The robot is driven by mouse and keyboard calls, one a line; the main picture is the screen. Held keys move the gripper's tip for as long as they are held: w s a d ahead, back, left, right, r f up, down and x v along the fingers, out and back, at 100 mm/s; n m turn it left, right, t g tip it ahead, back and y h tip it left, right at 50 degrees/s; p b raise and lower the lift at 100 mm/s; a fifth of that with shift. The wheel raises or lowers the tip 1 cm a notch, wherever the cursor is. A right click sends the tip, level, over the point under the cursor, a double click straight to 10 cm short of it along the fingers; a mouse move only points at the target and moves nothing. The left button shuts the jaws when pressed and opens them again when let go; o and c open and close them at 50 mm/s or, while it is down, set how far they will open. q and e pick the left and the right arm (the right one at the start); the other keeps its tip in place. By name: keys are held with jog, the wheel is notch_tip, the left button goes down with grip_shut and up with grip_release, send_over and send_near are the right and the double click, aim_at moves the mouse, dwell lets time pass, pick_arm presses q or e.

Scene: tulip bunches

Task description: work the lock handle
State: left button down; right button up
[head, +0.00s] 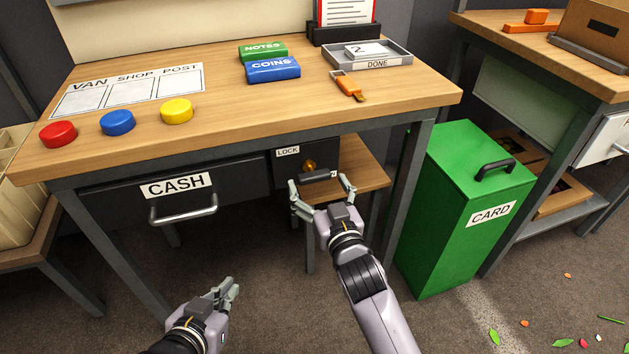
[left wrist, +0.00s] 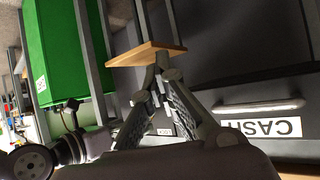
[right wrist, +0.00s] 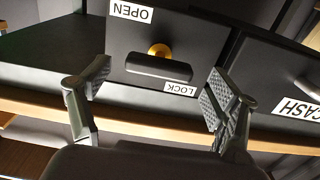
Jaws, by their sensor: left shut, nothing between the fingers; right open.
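The lock handle (head: 318,176) is a dark bar with a brass hub on the dark panel under the table. The handle also shows in the right wrist view (right wrist: 158,68), lying level between an OPEN label (right wrist: 132,12) and a LOCK label (right wrist: 181,89). My right gripper (head: 321,190) is open in front of the handle. In the right wrist view its fingers (right wrist: 158,85) appear on either side of the bar, with nothing gripped. My left gripper (head: 230,287) is shut and empty, low in front of the table; its closed fingers show in the left wrist view (left wrist: 160,75).
A CASH drawer (head: 110,195) with a metal pull (head: 184,210) is left of the lock panel. A green CARD bin (head: 445,220) stands right of the table leg. A small wooden shelf (head: 365,180) lies behind my right gripper. The floor around my left gripper is clear.

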aim_at(316, 181)
pick_arm(q)
jog(key=shift+w+d+r+t+h, duration=0.15)
jog(key=shift+w+d+r+t, duration=0.1)
jog(key=shift+w+r+t, duration=0.4)
jog(key=shift+w+d+r+t+h, duration=0.2)
jog(key=shift+w+r+t, duration=0.25)
jog(key=shift+r, duration=0.4)
pick_arm(e)
jog(key=shift+x, duration=1.55)
jog(key=shift+c, duration=0.3)
pick_arm(q)
jog(key=shift+s, duration=0.1)
pick_arm(e)
jog(key=c, duration=1.1)
